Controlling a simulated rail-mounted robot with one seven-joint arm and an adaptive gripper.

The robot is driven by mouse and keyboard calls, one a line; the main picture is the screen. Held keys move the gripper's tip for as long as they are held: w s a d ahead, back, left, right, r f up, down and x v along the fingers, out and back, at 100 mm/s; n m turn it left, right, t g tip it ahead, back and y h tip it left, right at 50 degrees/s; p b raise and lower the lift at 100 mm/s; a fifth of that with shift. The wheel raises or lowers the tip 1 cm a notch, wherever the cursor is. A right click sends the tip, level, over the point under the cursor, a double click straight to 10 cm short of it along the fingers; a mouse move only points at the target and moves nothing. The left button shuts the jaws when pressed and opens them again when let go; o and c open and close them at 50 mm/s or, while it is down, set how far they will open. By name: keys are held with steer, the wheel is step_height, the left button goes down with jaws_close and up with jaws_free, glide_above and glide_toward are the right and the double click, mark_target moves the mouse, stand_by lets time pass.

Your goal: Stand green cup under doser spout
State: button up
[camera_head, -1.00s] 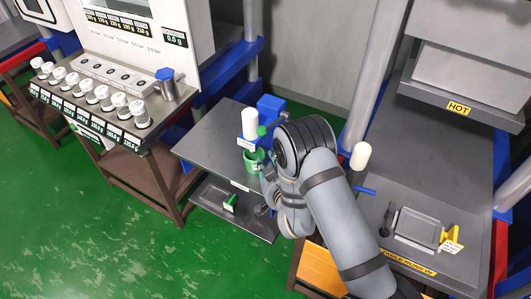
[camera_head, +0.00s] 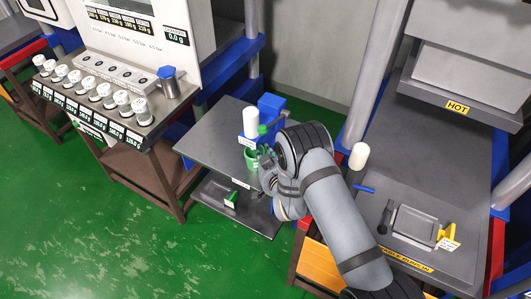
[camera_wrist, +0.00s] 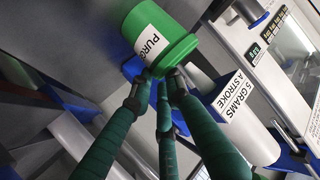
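The green cup (camera_head: 252,159) stands on the dark table in front of the doser. In the wrist view the cup (camera_wrist: 158,38) fills the top middle, with a white label reading "PURG…". The doser (camera_head: 251,122) has a white cylinder, a blue stand and a green knob; its label (camera_wrist: 235,103) reads "5 GRAMS A STROKE". My gripper (camera_head: 266,162) is right beside the cup on its right; in the wrist view its dark green fingers (camera_wrist: 160,82) reach the cup's rim. The tips lie close together; I cannot tell whether they hold the rim. The spout is not clearly visible.
A bench with several white-capped jars (camera_head: 103,92) and a blue-lidded canister (camera_head: 168,82) stands left. A white cylinder (camera_head: 359,156) and a tray (camera_head: 414,226) are to the right, below a press marked HOT. Free tabletop (camera_head: 212,137) lies left of the doser.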

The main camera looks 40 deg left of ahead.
jaws_close()
steer(key=shift+o, duration=2.1)
jaws_free()
steer(key=v, duration=1.2)
steer(key=x, duration=1.2)
steer(key=shift+s, duration=0.1)
